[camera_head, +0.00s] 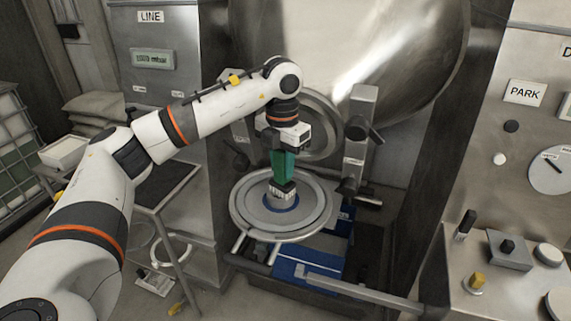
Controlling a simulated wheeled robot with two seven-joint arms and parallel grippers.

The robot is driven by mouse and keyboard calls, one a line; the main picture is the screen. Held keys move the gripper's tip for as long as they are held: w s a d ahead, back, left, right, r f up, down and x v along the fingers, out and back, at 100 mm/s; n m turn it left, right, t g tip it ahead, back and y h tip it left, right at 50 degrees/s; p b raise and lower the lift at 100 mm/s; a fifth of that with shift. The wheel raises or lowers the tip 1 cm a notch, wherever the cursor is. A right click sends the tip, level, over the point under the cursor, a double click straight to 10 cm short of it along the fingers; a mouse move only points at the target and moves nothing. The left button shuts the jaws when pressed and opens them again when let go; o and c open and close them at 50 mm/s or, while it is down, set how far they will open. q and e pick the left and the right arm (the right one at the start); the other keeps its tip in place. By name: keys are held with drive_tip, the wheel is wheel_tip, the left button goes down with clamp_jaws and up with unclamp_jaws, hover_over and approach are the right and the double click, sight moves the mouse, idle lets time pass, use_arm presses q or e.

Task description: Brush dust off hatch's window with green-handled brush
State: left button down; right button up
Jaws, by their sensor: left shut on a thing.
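My left gripper (284,150) is shut on the green-handled brush (285,168), holding it upright with its bristles down. The bristles are over the middle of the round metal hatch (240,210), at its small dark-blue window (281,203). They look to be touching the window or just above it; I cannot tell which. The brush and gripper hide the window's far part, so I cannot make out how much dust is on it. The hatch lies swung out, facing up, in front of the round port (322,125). My right gripper is not in view.
A metal clamp post (358,135) with a dark handle stands right of the hatch. A blue tray and a metal bar (350,287) are below it. A control panel (510,280) with knobs is at right. A small side table (168,185) stands at left under my arm.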

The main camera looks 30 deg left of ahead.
use_arm(q)
drive_tip(key=shift+d, duration=0.15)
drive_tip(key=shift+s+d, duration=0.1)
drive_tip(key=shift+d, duration=1)
drive_tip(key=shift+a, duration=0.1)
drive_tip(key=shift+a+f, duration=0.1)
drive_tip(key=shift+a, duration=1.05)
drive_tip(key=shift+d, duration=0.15)
drive_tip(key=shift+d, duration=1.15)
